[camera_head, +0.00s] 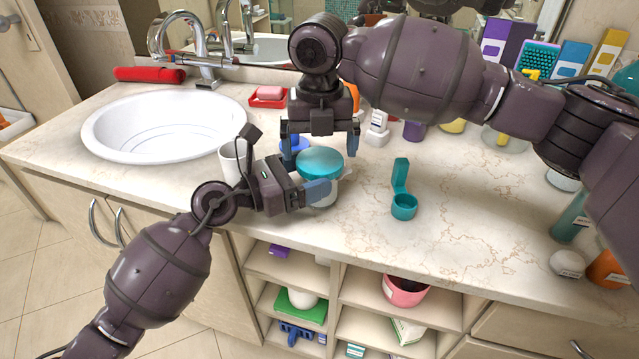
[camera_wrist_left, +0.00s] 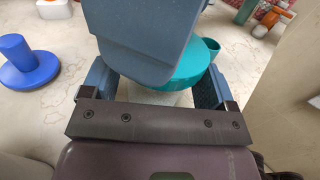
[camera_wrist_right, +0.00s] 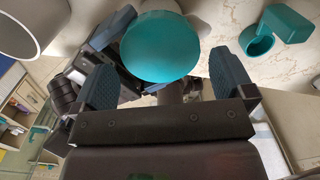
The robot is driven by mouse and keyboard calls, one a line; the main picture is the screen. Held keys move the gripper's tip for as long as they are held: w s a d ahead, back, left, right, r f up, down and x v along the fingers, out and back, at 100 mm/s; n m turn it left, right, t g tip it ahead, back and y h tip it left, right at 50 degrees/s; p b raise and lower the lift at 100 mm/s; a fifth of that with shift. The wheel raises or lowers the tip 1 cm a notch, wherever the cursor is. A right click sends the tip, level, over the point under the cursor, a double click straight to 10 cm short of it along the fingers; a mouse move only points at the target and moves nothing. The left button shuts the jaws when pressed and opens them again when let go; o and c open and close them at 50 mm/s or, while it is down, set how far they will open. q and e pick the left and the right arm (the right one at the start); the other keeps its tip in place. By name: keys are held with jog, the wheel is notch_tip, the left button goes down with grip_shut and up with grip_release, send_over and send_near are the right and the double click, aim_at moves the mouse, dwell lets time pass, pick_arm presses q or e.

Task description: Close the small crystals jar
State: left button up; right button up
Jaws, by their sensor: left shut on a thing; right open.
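The small crystals jar has a round teal lid (camera_head: 320,163) on top of a pale body (camera_head: 322,198) near the counter's front edge. My left gripper (camera_head: 322,186) is shut on the jar body from the left, below the lid. In the left wrist view the lid (camera_wrist_left: 188,72) shows above the pale body (camera_wrist_left: 165,98), partly hidden by a blue-grey finger. My right gripper (camera_head: 320,143) points down just behind and above the lid, open. In the right wrist view the lid (camera_wrist_right: 160,48) appears between its spread fingers. I cannot tell whether the lid is fully seated.
A white cup (camera_head: 231,168) stands left of the jar, close to my left gripper. A blue object (camera_head: 291,147) is behind the jar. A teal holder (camera_head: 404,207) stands to the right with clear counter around it. The sink (camera_head: 165,125) is at the left; open shelves lie below.

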aim_at(320, 160)
jog(key=shift+f, duration=0.85)
pick_arm(q)
jog(key=shift+d+r, duration=0.1)
pick_arm(e)
jog(key=shift+d+f, duration=0.1)
jog(key=shift+f, duration=0.45)
pick_arm(q)
jog(key=shift+s, duration=0.1)
pick_arm(e)
jog(key=shift+f, duration=0.1)
jog(key=c, duration=0.7)
jog(key=o, duration=0.7)
jog(key=shift+r, duration=0.25)
jog(key=shift+r, duration=2.4)
